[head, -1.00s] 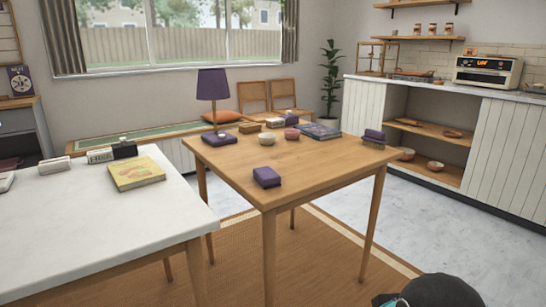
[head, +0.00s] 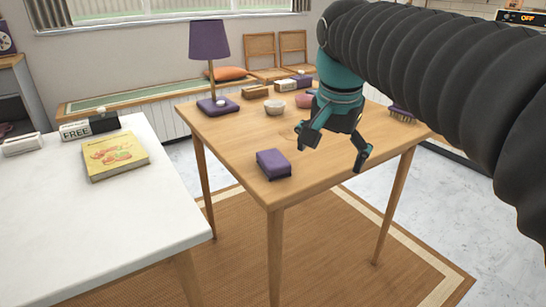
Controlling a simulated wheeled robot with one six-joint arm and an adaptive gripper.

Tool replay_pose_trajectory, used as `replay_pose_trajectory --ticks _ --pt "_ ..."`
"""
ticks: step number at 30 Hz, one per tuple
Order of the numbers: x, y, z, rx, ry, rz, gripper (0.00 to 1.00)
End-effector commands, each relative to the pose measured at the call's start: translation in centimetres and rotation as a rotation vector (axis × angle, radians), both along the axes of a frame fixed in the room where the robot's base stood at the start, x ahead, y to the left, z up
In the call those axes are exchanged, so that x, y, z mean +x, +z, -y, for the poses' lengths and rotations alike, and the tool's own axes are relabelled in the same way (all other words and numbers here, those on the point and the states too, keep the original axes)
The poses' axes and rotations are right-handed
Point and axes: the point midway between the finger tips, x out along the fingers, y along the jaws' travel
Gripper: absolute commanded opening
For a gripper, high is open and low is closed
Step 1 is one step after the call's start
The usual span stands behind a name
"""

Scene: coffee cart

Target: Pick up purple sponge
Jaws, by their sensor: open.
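The purple sponge (head: 273,164), a small block with a darker underside, lies on the wooden table (head: 235,127) near its front corner. My gripper (head: 336,157) hangs over the table to the right of the sponge, fingers spread and pointing down. It is open, with nothing between its fingers, and apart from the sponge.
A purple lamp (head: 209,42) stands at the table's back left. A pale bowl (head: 275,107), a pink bowl (head: 304,101) and a brush (head: 402,114) are farther back. A white table (head: 150,205) with a yellow book (head: 114,157) is at left. The wooden table's front left is clear.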

Motion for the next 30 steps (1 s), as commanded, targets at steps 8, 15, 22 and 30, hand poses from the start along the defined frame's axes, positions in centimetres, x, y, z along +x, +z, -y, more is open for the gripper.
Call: replay_pose_trajectory --ticks 8,15,22,30 --pt "7.6 3.9 -6.1 0.011 -0.301 -0.093 1.00" --pt "11.2 4.8 -10.6 -0.003 -0.523 -0.132 1.00" --pt "12.1 4.4 -12.1 -0.011 -0.610 -0.141 1.00" --pt "12.3 0.0 -11.5 -0.012 -0.614 -0.143 1.00"
